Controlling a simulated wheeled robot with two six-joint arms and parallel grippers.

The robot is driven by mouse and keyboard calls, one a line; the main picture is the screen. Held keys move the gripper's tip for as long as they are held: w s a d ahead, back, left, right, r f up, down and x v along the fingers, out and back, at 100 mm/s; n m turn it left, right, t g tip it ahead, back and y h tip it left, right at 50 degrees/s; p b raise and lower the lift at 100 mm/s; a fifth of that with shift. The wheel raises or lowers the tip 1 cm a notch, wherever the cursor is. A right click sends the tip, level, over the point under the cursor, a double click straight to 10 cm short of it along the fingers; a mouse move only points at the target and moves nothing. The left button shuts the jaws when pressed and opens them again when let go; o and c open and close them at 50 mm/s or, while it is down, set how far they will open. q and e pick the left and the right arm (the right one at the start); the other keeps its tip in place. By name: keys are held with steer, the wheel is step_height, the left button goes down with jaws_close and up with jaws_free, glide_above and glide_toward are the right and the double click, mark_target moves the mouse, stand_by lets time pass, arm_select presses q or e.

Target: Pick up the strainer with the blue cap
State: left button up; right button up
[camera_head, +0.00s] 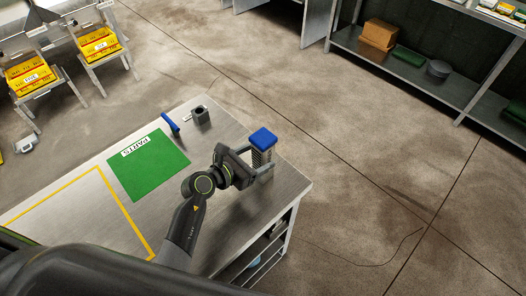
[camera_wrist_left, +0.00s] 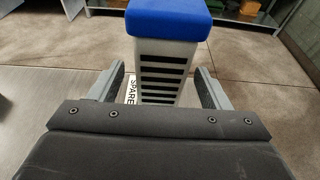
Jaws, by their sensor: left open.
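The strainer with the blue cap (camera_head: 262,144) stands upright near the right corner of the workbench. In the left wrist view, its blue cap and pale slotted body (camera_wrist_left: 165,62) rise between my left gripper's fingers. My left gripper (camera_head: 262,166) is open around the lower part of the strainer, with one finger on each side and visible gaps. A label reading SPARE (camera_wrist_left: 130,92) shows beside the strainer's base. My right gripper is not in view.
The metal workbench (camera_head: 225,125) also holds a green PARTS mat (camera_head: 150,170), a blue-handled item (camera_head: 171,124) and a small grey block (camera_head: 201,115). Yellow bins (camera_head: 98,44) stand at the upper left. A shelf (camera_head: 400,70) is at the upper right.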

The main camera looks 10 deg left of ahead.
mark_target(257, 157)
arm_select(q)
steer(key=shift+x, duration=1.55)
steer(key=shift+s, duration=0.1)
